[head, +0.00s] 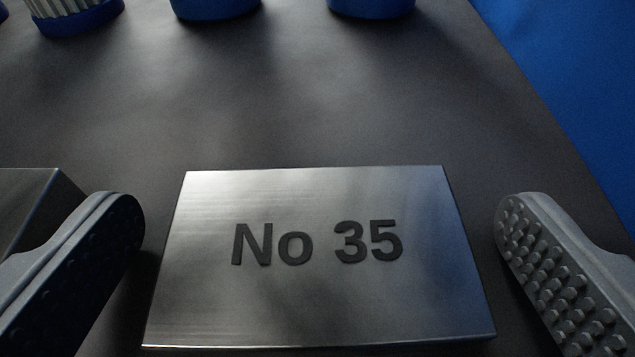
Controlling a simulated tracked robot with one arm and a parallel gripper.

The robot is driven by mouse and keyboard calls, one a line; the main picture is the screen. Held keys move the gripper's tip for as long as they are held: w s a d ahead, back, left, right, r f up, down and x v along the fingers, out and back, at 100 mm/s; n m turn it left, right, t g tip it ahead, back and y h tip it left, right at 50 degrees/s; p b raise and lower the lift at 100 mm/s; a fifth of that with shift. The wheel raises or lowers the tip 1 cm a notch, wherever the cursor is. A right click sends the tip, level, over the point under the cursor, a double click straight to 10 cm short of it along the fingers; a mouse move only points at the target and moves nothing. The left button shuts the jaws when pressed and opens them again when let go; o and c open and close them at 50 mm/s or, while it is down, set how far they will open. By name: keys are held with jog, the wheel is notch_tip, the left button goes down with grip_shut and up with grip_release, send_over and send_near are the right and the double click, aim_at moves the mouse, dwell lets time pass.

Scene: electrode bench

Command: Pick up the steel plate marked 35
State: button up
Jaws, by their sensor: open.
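The steel plate marked "No 35" (316,300) lies flat on the dark bench top in the lower middle of the head view. Its label faces up and reads upright. My gripper (320,215) is open, with one studded grey finger to the left of the plate and the other to its right. Gaps show between each finger and the plate's sides, so neither appears to touch it. The near edge of the plate shows just above the bottom of the picture.
Another metal block (28,200) stands at the left edge, close to my left finger and partly hidden by it. Several blue-based objects (215,8) stand at the back, cut off by the frame. The dark bench (300,110) is clear between. Its right edge borders a blue surface (570,70).

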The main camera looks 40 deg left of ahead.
jog(key=c, duration=1.5)
